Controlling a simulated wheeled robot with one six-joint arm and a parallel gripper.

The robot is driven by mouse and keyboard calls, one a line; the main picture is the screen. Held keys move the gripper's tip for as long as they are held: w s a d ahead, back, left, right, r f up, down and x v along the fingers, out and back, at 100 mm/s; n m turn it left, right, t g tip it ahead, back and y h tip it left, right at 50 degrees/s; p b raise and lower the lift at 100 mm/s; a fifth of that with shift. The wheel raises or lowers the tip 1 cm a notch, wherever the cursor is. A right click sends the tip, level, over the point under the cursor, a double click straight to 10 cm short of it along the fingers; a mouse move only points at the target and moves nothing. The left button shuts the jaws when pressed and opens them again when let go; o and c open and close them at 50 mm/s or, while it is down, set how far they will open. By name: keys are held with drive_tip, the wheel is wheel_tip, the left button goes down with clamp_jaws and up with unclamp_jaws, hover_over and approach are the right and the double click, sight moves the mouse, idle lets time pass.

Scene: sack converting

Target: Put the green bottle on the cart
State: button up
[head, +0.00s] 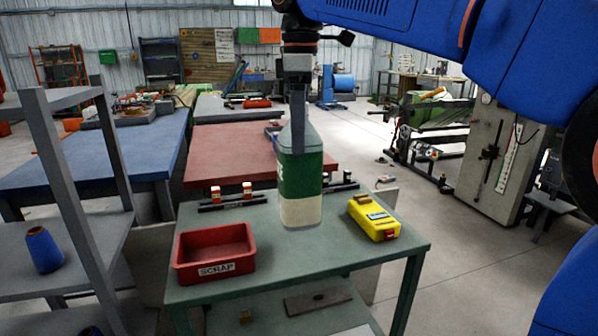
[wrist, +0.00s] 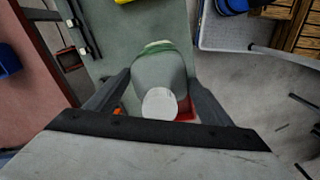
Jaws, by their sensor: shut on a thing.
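The green bottle (head: 301,175) is upright, with a pale body and a wide green label. It is above or on the green-topped table (head: 345,262); I cannot tell whether its base touches the top. My gripper (head: 298,135) points down and is shut on the bottle's upper part. In the wrist view, the bottle (wrist: 160,68) is between the two fingers of my gripper (wrist: 160,82), its white cap facing the camera. The green table has legs and a lower shelf; no wheels show, and I cannot tell whether it is the cart.
A red scrap bin (head: 214,268) is left of the bottle, a yellow case (head: 374,219) to its right. Black racks (head: 233,201) lie along the back edge. A grey shelf unit (head: 75,245) stands close at left. A red table (head: 235,158) is behind. Floor is open at right.

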drive_tip(key=shift+f, duration=2.8)
drive_tip(key=o, duration=2.1)
drive_tip(key=shift+f, duration=0.1)
wheel_tip(320, 180, up, 12)
drive_tip(key=shift+r, duration=0.1)
